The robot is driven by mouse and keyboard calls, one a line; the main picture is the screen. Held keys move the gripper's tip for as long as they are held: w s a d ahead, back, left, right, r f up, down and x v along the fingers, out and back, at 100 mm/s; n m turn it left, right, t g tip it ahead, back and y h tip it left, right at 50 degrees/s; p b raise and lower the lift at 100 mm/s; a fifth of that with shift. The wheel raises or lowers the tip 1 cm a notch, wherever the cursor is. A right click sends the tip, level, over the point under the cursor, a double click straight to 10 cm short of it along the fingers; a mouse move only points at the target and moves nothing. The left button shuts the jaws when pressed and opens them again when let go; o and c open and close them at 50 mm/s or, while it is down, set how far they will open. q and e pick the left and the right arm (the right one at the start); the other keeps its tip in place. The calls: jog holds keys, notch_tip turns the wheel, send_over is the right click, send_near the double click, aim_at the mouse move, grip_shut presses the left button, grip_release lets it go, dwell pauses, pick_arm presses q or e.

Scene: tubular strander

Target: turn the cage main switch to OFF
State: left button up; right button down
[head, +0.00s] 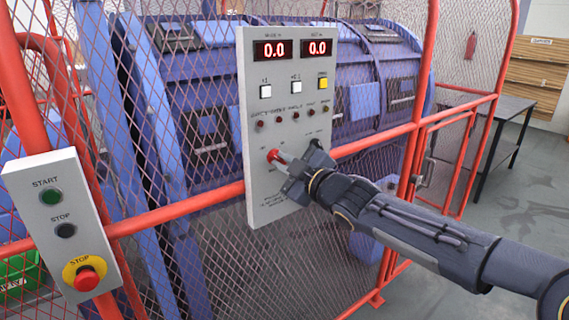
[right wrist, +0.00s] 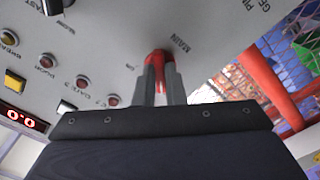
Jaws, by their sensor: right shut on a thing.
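The cage main switch (head: 273,156) is a red handle low on the grey control panel (head: 262,205) in the head view. My right gripper (head: 283,163) reaches it from the right and is shut on it. In the right wrist view the red switch (right wrist: 157,57) sits between the two grey fingers of my right gripper (right wrist: 158,85), beside the label MAIN. The fingers and wrist hide part of the switch, and I cannot read its position. My left gripper is not in view.
A button box (head: 66,215) with START, STOP and a red emergency stop (head: 87,279) is at the left. Red cage rails and mesh surround the panel, with the blue strander (head: 360,102) behind. A dark table (head: 505,105) stands at the right. Grey floor is clear at the right.

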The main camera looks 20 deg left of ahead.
jog(key=c, duration=1.5)
grip_release()
jog(key=v, duration=0.7)
jog(key=shift+s+d+b, duration=0.25)
jog(key=shift+d+b, duration=0.05)
jog(key=shift+b, duration=0.1)
